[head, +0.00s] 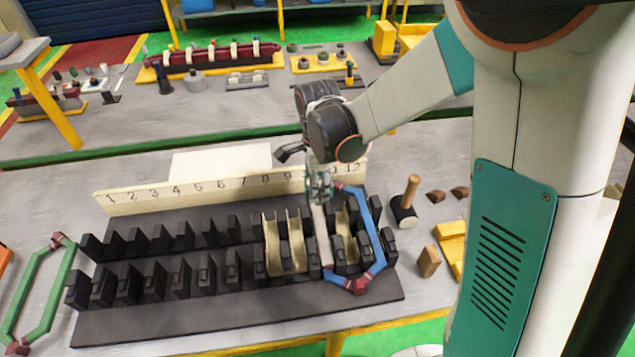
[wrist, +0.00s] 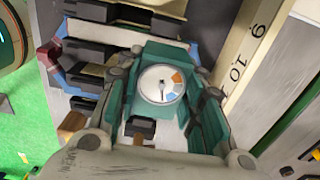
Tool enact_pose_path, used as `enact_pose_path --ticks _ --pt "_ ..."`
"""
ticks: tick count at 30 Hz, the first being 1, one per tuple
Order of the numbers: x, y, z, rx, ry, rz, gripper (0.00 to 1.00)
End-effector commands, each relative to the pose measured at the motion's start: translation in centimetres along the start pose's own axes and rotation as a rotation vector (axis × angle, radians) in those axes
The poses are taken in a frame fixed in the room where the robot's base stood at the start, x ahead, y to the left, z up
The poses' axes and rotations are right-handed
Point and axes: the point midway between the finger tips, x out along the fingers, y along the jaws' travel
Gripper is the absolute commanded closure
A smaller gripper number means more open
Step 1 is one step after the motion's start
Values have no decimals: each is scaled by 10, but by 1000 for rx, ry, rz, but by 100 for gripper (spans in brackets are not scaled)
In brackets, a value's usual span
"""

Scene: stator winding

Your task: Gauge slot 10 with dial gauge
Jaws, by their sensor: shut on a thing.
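My gripper (head: 319,186) is shut on the dial gauge, over the right part of the black stator block (head: 230,312). In the wrist view the dial gauge (wrist: 162,85) shows a round white face with orange and blue sectors and a dark needle, in a teal body between my fingers (wrist: 165,112). Cream liners (head: 296,245) sit in some slots on both sides. A blue coil with red corners (head: 368,225) lies around teeth at the right end.
The numbered board (head: 210,190) stands along the block's back edge, with 10 and 11 partly hidden by my arm. A green coil (head: 40,290) lies at left. A mallet (head: 405,205) and wooden blocks (head: 429,261) stand at right. The table front is clear.

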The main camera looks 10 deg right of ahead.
Motion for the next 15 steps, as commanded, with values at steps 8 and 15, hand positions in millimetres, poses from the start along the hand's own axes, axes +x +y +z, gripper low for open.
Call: enact_pose_path --ticks 8,15 --pt "17 0 0 0 0 0 89" --pt "30 0 0 0 0 0 89"
